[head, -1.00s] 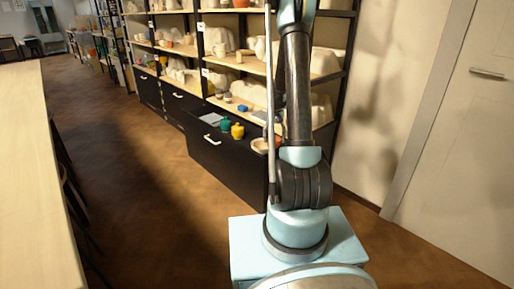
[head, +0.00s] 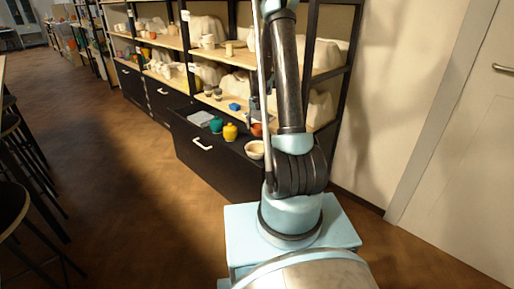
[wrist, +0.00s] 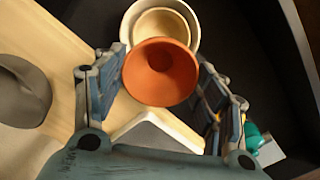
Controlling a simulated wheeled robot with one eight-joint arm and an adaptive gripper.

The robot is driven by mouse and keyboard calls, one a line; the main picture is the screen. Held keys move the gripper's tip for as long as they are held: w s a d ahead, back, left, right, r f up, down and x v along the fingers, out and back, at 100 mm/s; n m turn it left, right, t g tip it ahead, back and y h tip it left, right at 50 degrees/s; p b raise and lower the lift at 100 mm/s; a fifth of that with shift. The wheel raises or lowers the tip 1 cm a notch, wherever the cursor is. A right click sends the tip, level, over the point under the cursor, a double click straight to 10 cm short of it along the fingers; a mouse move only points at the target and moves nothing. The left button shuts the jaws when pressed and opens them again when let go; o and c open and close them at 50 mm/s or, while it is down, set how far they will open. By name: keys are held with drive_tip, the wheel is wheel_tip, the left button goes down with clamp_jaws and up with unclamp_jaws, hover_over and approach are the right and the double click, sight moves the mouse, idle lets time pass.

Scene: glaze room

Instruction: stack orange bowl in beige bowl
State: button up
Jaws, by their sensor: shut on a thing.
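The orange bowl (wrist: 160,72) is between the two fingers of my gripper (wrist: 161,75) in the wrist view, and the fingers are shut on it. In the head view the orange bowl (head: 257,129) shows small behind the beige bowl, partly covered by my arm. The height gap between the bowls is unclear.
A blue block (head: 235,107) and pale moulds are on the shelf behind. Stools (head: 15,205) stand at the far left.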

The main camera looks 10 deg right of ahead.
wheel_tip(320, 180, down, 13)
drive_tip(key=shift+s+r, duration=0.1)
drive_tip(key=shift+r, duration=0.1)
drive_tip(key=o, duration=1.2)
drive_tip(key=shift+r, duration=0.15)
